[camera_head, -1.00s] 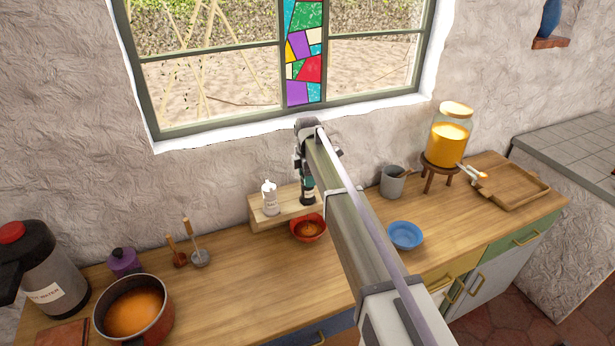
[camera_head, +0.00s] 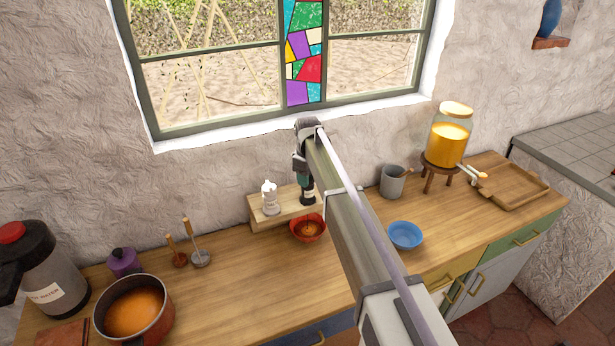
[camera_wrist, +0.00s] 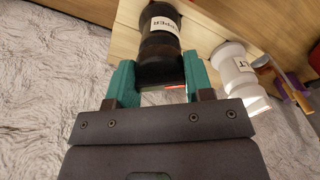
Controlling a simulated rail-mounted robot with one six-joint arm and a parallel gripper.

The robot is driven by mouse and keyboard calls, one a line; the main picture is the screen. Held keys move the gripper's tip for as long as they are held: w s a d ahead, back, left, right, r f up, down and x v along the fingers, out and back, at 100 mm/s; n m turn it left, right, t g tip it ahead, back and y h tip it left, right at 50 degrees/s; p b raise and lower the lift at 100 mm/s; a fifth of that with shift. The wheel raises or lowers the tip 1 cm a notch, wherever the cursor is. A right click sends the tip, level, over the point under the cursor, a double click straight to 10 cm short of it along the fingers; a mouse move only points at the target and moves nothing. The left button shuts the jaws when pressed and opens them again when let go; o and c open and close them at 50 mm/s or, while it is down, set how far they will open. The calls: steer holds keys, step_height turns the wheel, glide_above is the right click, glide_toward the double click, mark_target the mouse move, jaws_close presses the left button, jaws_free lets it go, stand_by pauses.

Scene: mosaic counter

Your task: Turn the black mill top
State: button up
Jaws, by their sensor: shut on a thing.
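The black mill (camera_wrist: 160,45) stands upright on a small wooden shelf (camera_head: 262,221), with a label reading "PEPPER" partly visible in the wrist view. In the head view the mill (camera_head: 308,196) is partly covered by my gripper (camera_head: 305,178). In the wrist view my gripper (camera_wrist: 154,85) has its two green fingers on either side of the black top, shut on it. The white mill (camera_head: 269,198), with a label ending in "LT", stands beside it to the left in the head view; it also shows in the wrist view (camera_wrist: 235,75).
A red bowl (camera_head: 309,228) sits just in front of the shelf. A blue bowl (camera_head: 405,235) and a grey mug (camera_head: 392,181) are to the right. A pot (camera_head: 133,311) and a flask (camera_head: 42,265) stand at left. The wall and window are close behind.

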steer(key=m, duration=1.3)
steer(key=shift+m, duration=0.4)
stand_by(0.3)
steer(key=o, duration=0.9)
step_height(320, 180, up, 11)
steer(key=p, duration=1)
steer(key=shift+f+p, duration=0.1)
steer(key=shift+p, duration=0.3)
